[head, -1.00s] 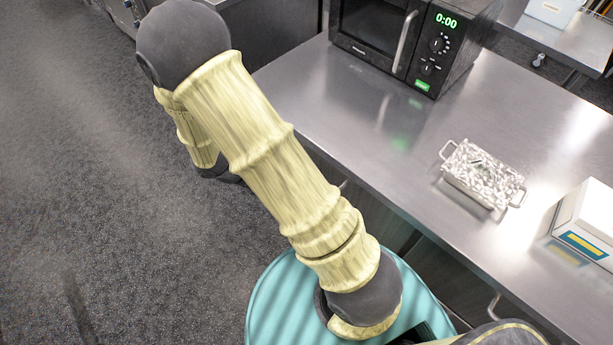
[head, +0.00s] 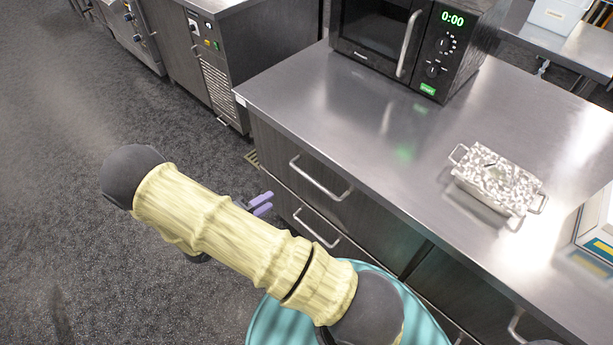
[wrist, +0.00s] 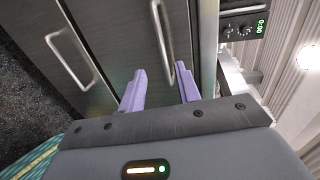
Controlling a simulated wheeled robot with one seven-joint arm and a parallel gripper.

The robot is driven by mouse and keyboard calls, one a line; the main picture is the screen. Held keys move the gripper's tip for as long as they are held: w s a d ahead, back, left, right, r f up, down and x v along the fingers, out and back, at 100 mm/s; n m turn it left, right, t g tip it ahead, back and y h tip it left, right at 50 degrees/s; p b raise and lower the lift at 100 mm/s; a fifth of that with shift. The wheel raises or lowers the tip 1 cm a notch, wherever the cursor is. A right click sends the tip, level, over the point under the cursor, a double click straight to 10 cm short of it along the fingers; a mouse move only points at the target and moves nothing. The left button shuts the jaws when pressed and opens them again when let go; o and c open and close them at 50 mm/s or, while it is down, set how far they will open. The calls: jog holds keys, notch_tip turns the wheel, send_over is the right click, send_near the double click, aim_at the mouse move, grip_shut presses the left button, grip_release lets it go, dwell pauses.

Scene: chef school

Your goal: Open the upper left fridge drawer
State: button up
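The upper left fridge drawer (head: 272,150) is under the counter's near edge and looks closed. Its metal bar handle (head: 320,179) is in plain view. My gripper (head: 262,203) shows two purple fingertips left of the drawer fronts, partly hidden behind my arm. In the wrist view my gripper (wrist: 160,88) is open and empty, its fingers pointing toward the drawer fronts. The upper handle (wrist: 163,42) lies ahead of the fingers, roughly in line with the gap between them, apart from them.
A lower drawer handle (head: 317,228) sits below; it also shows in the wrist view (wrist: 72,62). On the counter (head: 300,88) stand a microwave (head: 410,40), a metal dish (head: 498,178) and a white box (head: 600,230). The floor (head: 60,240) at left is clear.

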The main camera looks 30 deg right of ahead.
aim_at(305, 177)
jog(key=p+x, duration=0.1)
jog(key=x, duration=1.6)
jog(key=shift+d, duration=0.1)
jog(key=shift+s, duration=0.1)
jog(key=shift+r, duration=0.1)
grip_shut()
